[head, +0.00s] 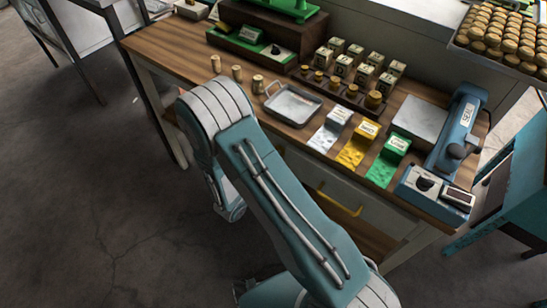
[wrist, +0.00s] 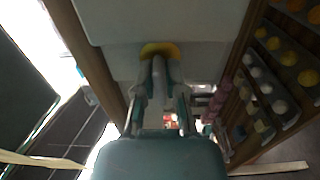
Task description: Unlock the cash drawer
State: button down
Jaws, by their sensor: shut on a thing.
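The cash drawer is probably in the pale front of the wooden desk (head: 170,50); no label shows on it. In the head view, a yellow bar handle (head: 338,200) sits on a pale drawer front (head: 318,180), right of my arm. In the wrist view, my gripper (wrist: 159,68) is shut on a rounded yellow piece (wrist: 160,49) at the pale panels (wrist: 165,22). I cannot tell whether this piece is a lock knob, a key or a handle. My arm hides the gripper and this part of the desk in the head view.
The desk top holds a metal tray (head: 292,104), wooden blocks, colored packets and a blue sealing device (head: 460,120) at the right. A teal stand (head: 515,190) is beside the desk's right end. The floor (head: 90,190) at the left is clear.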

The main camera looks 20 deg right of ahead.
jog(key=shift+d+f, duration=0.1)
jog(key=shift+f, duration=0.1)
dwell(0.3)
jog(key=c, duration=1)
grip_release()
jog(key=shift+c, duration=0.2)
jog(key=v, duration=1.2)
